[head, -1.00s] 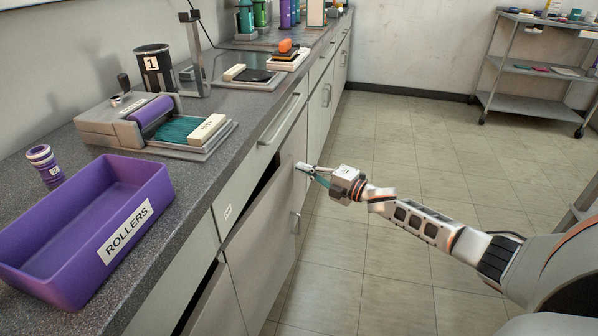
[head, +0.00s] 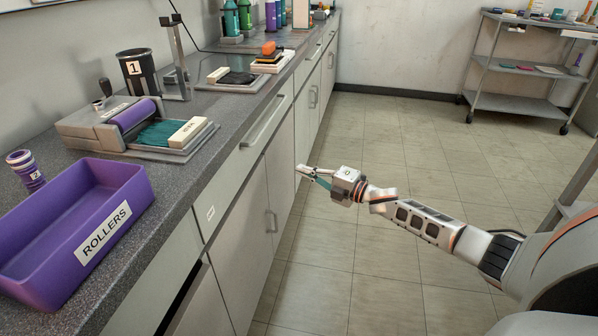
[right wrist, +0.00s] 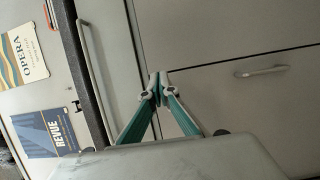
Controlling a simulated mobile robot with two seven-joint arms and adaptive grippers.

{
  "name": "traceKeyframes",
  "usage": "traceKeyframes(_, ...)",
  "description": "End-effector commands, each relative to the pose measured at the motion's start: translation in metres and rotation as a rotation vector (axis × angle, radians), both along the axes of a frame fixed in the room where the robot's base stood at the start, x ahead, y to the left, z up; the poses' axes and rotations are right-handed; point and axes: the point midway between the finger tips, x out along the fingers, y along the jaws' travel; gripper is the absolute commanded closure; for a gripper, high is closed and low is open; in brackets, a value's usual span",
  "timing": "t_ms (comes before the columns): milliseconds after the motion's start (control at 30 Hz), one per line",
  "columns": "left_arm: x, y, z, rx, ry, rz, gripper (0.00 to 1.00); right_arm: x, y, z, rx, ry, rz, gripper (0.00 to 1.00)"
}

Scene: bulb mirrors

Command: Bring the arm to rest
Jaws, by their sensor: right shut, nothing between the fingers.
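My right arm reaches in from the right in the head view, and its gripper (head: 307,172) hangs in the air beside the cabinet fronts. The two teal fingers are together with nothing between them, and their tips also meet in the right wrist view (right wrist: 156,90). The grey cabinet door (head: 250,235) with a bar handle lies left of the gripper and looks about flush with the front. I cannot tell if the fingertips touch the cabinet. My left gripper is not in view.
The speckled counter (head: 225,125) runs along the left, with a purple ROLLERS bin (head: 125,195) and a roller press (head: 90,130) on it. A dark gap (head: 183,296) shows in the cabinets at lower left. The tiled floor (head: 400,130) is open up to a grey cart (head: 515,95).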

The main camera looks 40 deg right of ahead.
Motion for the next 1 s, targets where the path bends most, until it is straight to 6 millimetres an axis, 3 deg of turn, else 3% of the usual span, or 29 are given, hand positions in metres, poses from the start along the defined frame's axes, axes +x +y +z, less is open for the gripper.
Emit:
traceKeyframes(33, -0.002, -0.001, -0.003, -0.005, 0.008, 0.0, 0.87, -0.002, -0.017, -0.001, -0.005, 0.003, -0.007, 1.0)
traceKeyframes(100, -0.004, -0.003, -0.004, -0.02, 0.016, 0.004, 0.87, -0.005, -0.032, -0.002, -0.005, 0.004, -0.007, 1.0)
traceKeyframes(400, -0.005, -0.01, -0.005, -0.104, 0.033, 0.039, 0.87, -0.014, -0.083, -0.003, -0.003, 0.004, -0.005, 1.0)
traceKeyframes(600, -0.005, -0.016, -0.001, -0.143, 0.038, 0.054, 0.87, -0.016, -0.095, -0.001, -0.001, 0.002, -0.004, 1.0)
traceKeyframes(867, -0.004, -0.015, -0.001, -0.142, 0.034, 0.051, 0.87, -0.015, -0.095, 0.003, -0.001, -0.003, -0.004, 1.0)
traceKeyframes(967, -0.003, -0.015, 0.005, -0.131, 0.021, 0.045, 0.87, -0.01, -0.095, 0.027, -0.002, -0.029, -0.004, 1.0)
traceKeyframes(1000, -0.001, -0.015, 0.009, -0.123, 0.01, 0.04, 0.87, -0.007, -0.095, 0.046, -0.002, -0.05, -0.004, 1.0)
